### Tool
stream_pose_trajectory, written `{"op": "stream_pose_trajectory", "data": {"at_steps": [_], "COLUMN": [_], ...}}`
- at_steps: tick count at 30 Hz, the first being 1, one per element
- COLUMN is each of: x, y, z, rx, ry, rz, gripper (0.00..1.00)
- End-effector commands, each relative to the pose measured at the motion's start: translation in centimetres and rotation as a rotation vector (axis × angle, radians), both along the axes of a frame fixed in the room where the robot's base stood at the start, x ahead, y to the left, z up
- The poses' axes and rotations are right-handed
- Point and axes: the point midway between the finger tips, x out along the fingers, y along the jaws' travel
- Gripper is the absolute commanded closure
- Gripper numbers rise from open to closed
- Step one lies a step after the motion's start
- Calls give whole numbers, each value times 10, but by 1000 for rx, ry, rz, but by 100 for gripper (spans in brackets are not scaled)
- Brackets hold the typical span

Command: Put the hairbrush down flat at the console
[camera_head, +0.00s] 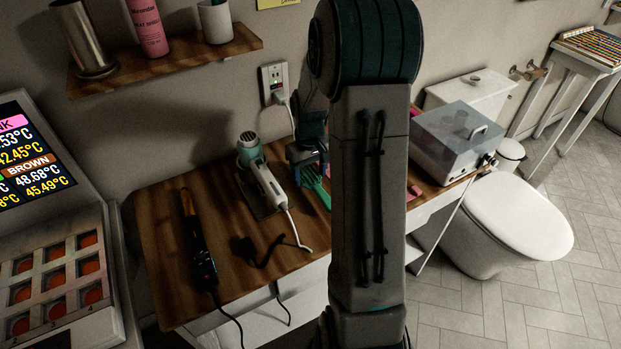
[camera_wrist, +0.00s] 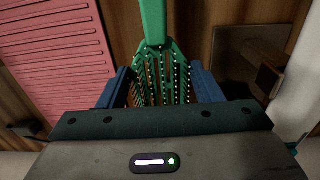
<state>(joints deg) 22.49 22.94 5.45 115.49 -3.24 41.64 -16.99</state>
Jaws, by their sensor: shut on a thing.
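The green hairbrush (camera_wrist: 153,28) is between the two blue fingers of my gripper (camera_wrist: 160,82) in the wrist view. The fingers are shut on the sides of its head. Its bristles show toward the wrist camera and its handle runs up to the top edge. In the head view the green hairbrush (camera_head: 317,187) shows below my gripper (camera_head: 308,160), over the wooden console (camera_head: 185,275). Part of it is hidden by my arm. I cannot tell whether it touches the wood.
A pink ridged mat (camera_wrist: 58,50) is beside the brush. A lidded box (camera_head: 455,140) stands right.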

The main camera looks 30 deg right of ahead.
Motion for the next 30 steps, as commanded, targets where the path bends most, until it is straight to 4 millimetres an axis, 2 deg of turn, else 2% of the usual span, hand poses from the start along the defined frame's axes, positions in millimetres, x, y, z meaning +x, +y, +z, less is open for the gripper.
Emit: {"op": "stream_pose_trajectory", "data": {"at_steps": [1, 5, 17, 18, 20, 21, 30], "x": [-1, -1, 0, 0, 0, 0, 0], "y": [0, 0, 0, 0, 0, 0, 0], "z": [-10, -25, -31, -31, -30, -30, -28], "rx": [2, 2, 1, 1, 1, 1, 1], "ry": [5, 4, 1, 1, 1, 1, 1], "rz": [1, 1, 1, 1, 1, 1, 1], "gripper": [64, 64, 64, 38, 21, 19, 19]}}
